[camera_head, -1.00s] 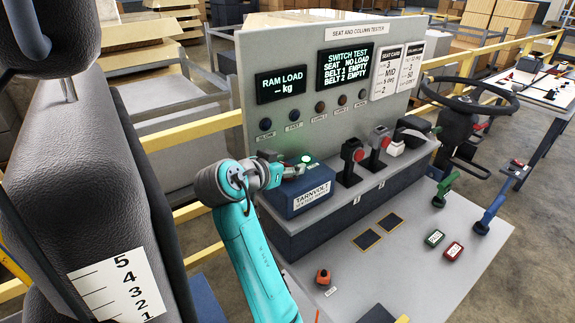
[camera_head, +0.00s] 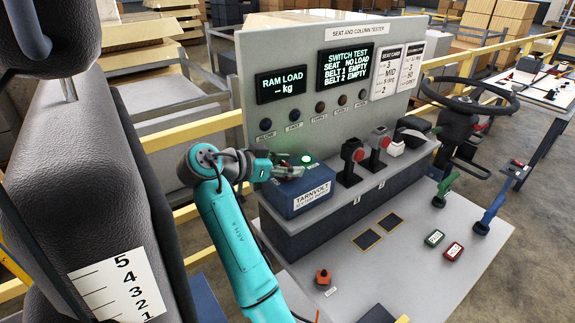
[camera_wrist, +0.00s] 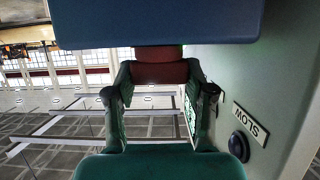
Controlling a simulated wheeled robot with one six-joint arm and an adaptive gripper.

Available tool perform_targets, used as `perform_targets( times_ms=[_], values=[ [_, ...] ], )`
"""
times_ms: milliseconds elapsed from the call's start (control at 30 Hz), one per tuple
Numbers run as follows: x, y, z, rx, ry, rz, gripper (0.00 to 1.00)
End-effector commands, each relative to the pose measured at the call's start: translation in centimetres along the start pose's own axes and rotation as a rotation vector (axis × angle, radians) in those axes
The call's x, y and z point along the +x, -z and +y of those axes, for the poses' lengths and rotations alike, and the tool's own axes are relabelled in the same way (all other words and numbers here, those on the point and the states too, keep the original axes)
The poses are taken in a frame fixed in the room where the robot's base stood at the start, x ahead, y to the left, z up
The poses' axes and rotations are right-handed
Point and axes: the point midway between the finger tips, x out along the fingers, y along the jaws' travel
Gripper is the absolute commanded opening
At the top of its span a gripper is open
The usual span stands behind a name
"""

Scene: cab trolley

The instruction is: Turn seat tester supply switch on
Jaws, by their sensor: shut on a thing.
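The dark blue supply box (camera_head: 302,196) labelled TARNVOLT stands at the left end of the console; the smaller print under the name is unreadable. A green light (camera_head: 306,159) glows on its top. My gripper (camera_head: 294,172) reaches in from the left at the box's left side. In the wrist view my gripper (camera_wrist: 160,82) has its two fingers on either side of a dark red switch part (camera_wrist: 160,71), shut on it. This part juts from the blue box (camera_wrist: 155,22) that fills the top of that view. In the head view my gripper hides the switch.
The grey tester panel (camera_head: 312,50) rises behind the box, with displays and a row of buttons. A black seat (camera_head: 75,180) is close on the left.

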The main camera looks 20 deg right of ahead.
Motion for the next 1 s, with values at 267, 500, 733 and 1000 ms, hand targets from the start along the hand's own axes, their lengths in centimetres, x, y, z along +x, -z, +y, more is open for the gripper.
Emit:
perform_targets(
  times_ms=[267, 500, 733, 1000],
  values=[
    [0.0, -0.1, 0.0, -0.002, 0.000, -0.002, 0.79],
    [0.0, -0.1, 0.0, -0.001, 0.000, -0.001, 0.80],
    [-0.4, 0.9, 0.0, 0.001, 0.001, -0.001, 0.80],
    [-2.2, 5.3, 0.0, 0.003, 0.002, -0.002, 0.80]
  ],
)
